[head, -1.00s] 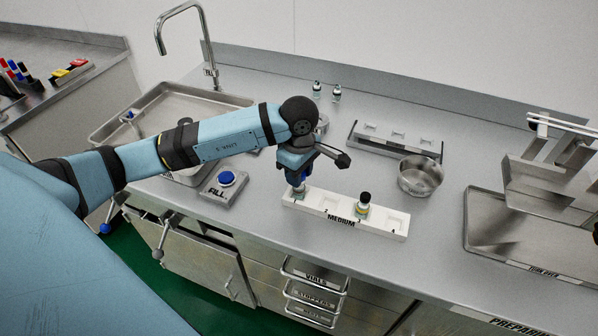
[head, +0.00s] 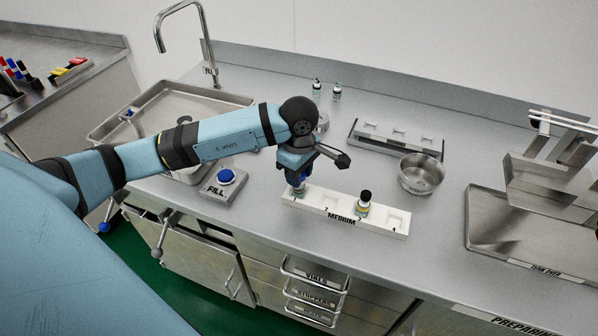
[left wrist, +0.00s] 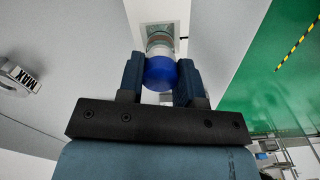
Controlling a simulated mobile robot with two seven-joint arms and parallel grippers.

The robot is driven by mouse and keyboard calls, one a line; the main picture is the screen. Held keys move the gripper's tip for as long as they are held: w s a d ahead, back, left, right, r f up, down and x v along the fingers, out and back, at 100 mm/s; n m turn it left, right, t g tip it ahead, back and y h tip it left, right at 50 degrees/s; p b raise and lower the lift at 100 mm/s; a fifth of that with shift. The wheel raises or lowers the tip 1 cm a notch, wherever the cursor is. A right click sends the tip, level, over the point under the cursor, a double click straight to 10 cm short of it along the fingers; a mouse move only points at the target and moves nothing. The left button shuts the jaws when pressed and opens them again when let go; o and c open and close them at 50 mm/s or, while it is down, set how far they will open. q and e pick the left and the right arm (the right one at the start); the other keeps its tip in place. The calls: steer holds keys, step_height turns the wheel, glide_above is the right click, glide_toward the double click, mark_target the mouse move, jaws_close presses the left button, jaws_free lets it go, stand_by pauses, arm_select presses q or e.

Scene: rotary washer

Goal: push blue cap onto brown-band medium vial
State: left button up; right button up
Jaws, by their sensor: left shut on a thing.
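My left gripper (head: 299,182) points down over the left end slot of the white MEDIUM rack (head: 325,209). In the left wrist view its two fingers are shut on a blue cap (left wrist: 160,73). Right beyond the cap is a clear vial (left wrist: 159,43) with a brownish-red band, in the rack's slot. The cap is in line with the vial's mouth and looks to be on it or touching it; I cannot tell how far it is seated. In the head view the gripper mostly hides cap and vial. My right gripper is not in view.
A black-capped vial (head: 363,203) stands in the rack, right of the gripper. A steel bowl (head: 421,175) and a grey slotted holder (head: 396,139) are behind. A FILL button (head: 226,177) is left, before the sink (head: 150,104). Two small vials (head: 337,93) stand at the back.

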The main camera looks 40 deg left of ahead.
arm_select(q)
steer(key=o, duration=0.9)
steer(key=shift+o, duration=0.2)
steer(key=shift+r, duration=0.1)
steer(key=shift+r, duration=0.3)
step_height(320, 180, up, 13)
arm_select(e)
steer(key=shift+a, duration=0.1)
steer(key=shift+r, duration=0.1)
